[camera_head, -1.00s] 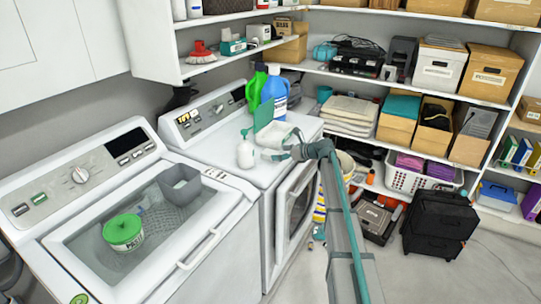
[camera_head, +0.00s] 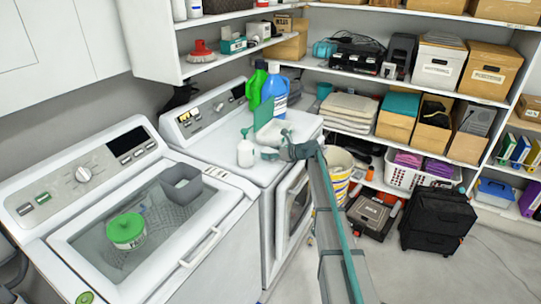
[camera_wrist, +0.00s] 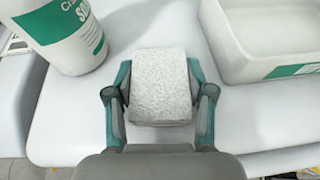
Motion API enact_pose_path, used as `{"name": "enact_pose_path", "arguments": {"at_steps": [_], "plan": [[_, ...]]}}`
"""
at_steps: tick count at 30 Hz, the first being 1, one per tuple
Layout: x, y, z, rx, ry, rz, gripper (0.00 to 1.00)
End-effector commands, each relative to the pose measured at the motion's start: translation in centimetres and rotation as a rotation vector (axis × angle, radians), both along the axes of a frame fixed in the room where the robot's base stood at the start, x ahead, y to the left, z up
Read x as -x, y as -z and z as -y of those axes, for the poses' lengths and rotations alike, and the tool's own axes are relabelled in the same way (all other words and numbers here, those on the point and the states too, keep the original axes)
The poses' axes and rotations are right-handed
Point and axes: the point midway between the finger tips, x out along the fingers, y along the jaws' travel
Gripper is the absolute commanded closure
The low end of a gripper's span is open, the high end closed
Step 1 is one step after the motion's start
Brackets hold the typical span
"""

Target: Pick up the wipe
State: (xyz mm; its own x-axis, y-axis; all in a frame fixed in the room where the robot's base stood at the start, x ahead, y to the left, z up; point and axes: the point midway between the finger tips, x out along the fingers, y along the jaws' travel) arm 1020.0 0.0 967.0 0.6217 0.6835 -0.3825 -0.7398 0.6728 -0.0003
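The wipe (camera_wrist: 160,85) is a thick white textured pad. In the wrist view it sits between the two teal fingers of my gripper (camera_wrist: 162,92), which press against its left and right sides. In the head view my gripper (camera_head: 270,151) is over the front part of the right-hand machine's white top, beside a white spray bottle. The wipe is hard to make out there. I cannot tell exactly how high the wipe is above the top.
In the head view a blue bottle (camera_head: 275,92) and a green bottle (camera_head: 256,88) stand behind. Open floor lies at right.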

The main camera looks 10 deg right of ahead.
Motion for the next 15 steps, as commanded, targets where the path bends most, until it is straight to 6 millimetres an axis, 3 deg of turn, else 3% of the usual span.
{"name": "enact_pose_path", "arguments": {"at_steps": [1,4,15], "plan": [[0.02,0.01,0.0,0.0,0.0,0.0,0.62],[0.02,-0.02,0.0,0.0,0.0,0.0,0.76],[0.01,-0.29,0.01,0.0,0.0,0.0,0.76]]}}
